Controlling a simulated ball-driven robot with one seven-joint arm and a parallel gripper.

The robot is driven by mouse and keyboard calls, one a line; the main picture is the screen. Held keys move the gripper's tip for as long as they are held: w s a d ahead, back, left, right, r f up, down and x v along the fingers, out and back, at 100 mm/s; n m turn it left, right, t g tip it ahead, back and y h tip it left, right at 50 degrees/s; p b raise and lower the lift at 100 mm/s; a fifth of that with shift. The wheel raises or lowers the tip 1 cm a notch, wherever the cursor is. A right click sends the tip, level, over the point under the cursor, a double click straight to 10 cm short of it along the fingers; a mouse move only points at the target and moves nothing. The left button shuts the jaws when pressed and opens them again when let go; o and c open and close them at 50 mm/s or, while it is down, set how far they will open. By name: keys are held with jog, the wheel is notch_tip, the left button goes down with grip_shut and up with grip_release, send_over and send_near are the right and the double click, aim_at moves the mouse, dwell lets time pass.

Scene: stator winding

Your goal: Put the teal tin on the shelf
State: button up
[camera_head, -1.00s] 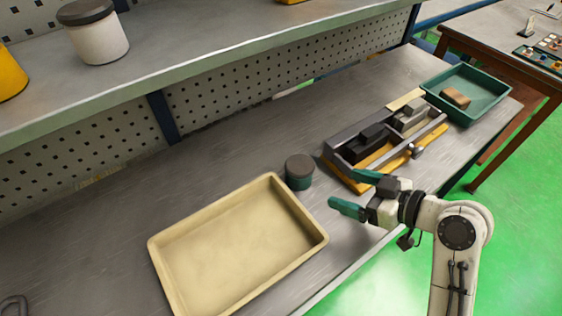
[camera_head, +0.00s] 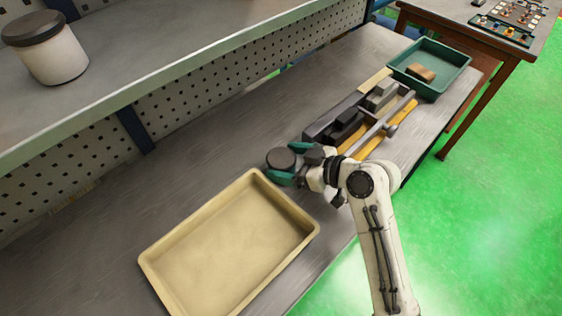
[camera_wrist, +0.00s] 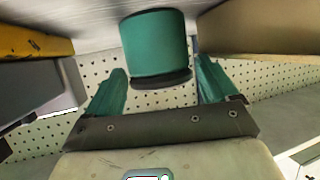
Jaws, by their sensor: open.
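The teal tin (camera_head: 281,160) with a dark lid stands on the workbench, between the cream tray and the vise-like fixture. In the wrist view the tin (camera_wrist: 155,45) appears between my two teal fingers, with its dark lid toward the gripper's palm. My gripper (camera_head: 297,164) is open at the tin, one finger on each side. In the wrist view the gripper (camera_wrist: 160,90) shows gaps between the fingers and the tin. The shelf (camera_head: 190,60) runs above the back of the bench.
A white jar (camera_head: 52,55) with a dark lid stands on the shelf's left part. The cream tray (camera_head: 155,265) lies just left of the tin. The fixture (camera_head: 362,120) is close on the right. A green tray (camera_head: 455,85) holds a brown block (camera_head: 421,73).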

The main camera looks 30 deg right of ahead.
jog(key=shift+x, duration=0.95)
jog(key=shift+r, duration=0.1)
jog(key=c, duration=1.1)
jog(key=shift+c, duration=0.2)
